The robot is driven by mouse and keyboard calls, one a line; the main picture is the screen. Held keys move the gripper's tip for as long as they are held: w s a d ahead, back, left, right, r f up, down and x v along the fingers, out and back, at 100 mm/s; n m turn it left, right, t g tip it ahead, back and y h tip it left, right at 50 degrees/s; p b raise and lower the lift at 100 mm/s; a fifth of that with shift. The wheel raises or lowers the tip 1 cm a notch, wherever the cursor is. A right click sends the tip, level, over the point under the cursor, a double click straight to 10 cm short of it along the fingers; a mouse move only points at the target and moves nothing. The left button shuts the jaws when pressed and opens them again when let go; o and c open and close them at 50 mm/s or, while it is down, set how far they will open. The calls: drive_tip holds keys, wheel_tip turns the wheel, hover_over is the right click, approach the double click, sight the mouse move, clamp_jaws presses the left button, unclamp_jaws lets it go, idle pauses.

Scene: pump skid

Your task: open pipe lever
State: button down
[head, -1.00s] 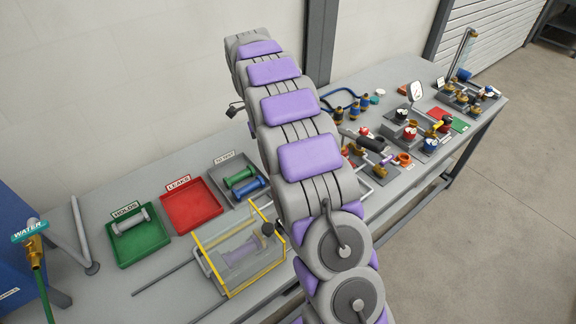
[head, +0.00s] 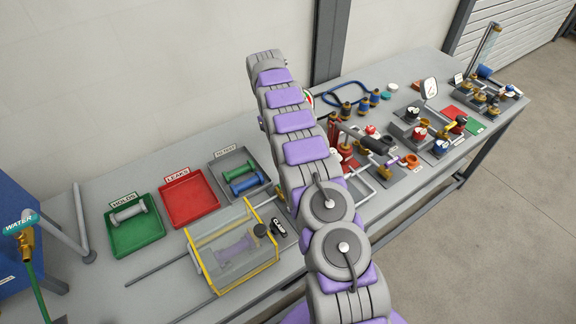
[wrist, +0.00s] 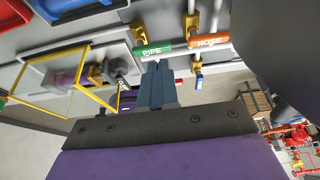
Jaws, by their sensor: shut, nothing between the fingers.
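The pipe lever is a green handle (wrist: 152,50) marked PIPE, on a brass valve, in the upper middle of the wrist view. It lies crosswise in that picture. My gripper (wrist: 157,66) is shut and empty, with its blue-grey fingers together. Its tips are right at the lower edge of the green handle in the wrist view; I cannot tell whether they touch it. In the head view my own arm covers the middle, and I make out neither the green handle nor the gripper there.
An orange HOT lever (wrist: 209,40) sits just right of the green one, with a blue lever (wrist: 198,78) below. A clear yellow-edged box (head: 232,248) stands near a CLAMP label (head: 279,228). Green (head: 137,240), red (head: 189,199) and grey trays (head: 246,182) lie behind it.

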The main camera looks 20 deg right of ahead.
drive_tip(key=shift+a, duration=0.3)
drive_tip(key=b+x, duration=0.2)
drive_tip(key=x, duration=0.8)
drive_tip(key=shift+d, duration=0.2)
